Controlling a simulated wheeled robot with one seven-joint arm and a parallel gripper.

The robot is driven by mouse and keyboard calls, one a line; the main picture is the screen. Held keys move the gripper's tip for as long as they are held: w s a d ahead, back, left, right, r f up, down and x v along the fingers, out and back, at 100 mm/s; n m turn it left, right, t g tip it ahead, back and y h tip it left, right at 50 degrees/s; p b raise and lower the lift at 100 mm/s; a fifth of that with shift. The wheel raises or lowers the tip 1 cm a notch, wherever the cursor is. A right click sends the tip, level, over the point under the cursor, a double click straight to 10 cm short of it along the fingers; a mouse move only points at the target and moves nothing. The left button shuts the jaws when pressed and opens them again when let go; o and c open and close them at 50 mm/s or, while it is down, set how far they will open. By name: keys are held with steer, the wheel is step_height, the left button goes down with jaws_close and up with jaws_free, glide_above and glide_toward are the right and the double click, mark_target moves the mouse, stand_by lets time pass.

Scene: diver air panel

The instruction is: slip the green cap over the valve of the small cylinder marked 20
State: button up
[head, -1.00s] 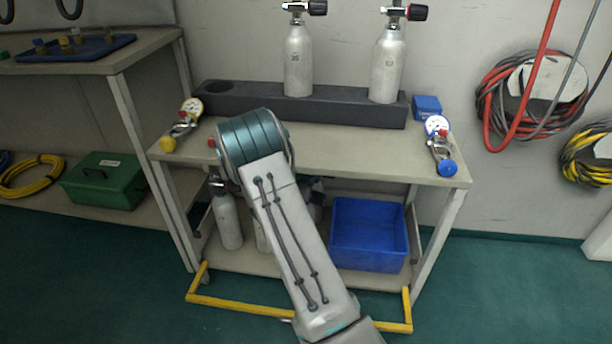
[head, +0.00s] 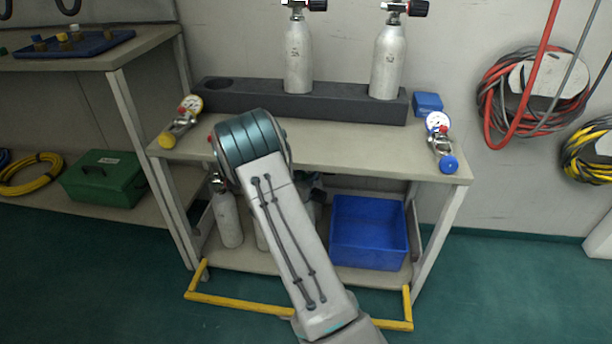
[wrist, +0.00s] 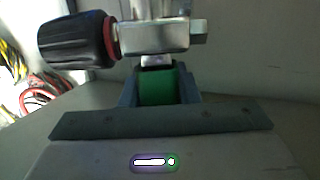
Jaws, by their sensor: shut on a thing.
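My gripper (wrist: 158,98) shows in the wrist view and is shut on the green cap (wrist: 157,84). Just beyond the cap is a chrome valve (wrist: 155,38) with a black and red knob (wrist: 75,40) on its left. The cap sits close against a short silver part of this valve; I cannot tell whether it is over it. The number on that cylinder does not show. In the head view my arm hides the gripper and the cap. Two silver cylinders, left (head: 298,58) and right (head: 387,62), stand in the rack; their marks are too small to read.
The dark rack (head: 250,100) runs along the back of the bench (head: 340,148). Gauges lie at the bench's left (head: 186,112) and right (head: 438,135) ends. Below are a blue crate (head: 368,235) and a cylinder (head: 228,215). A yellow rail (head: 240,303) edges the front.

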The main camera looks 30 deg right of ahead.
steer(key=shift+f+b, duration=0.3)
steer(key=shift+f, duration=0.15)
steer(key=o, duration=1)
steer(key=p+v, duration=0.4)
steer(key=v, duration=0.9)
steer(key=shift+s+a, duration=0.2)
steer(key=shift+a, duration=0.15)
steer(key=shift+r, duration=0.1)
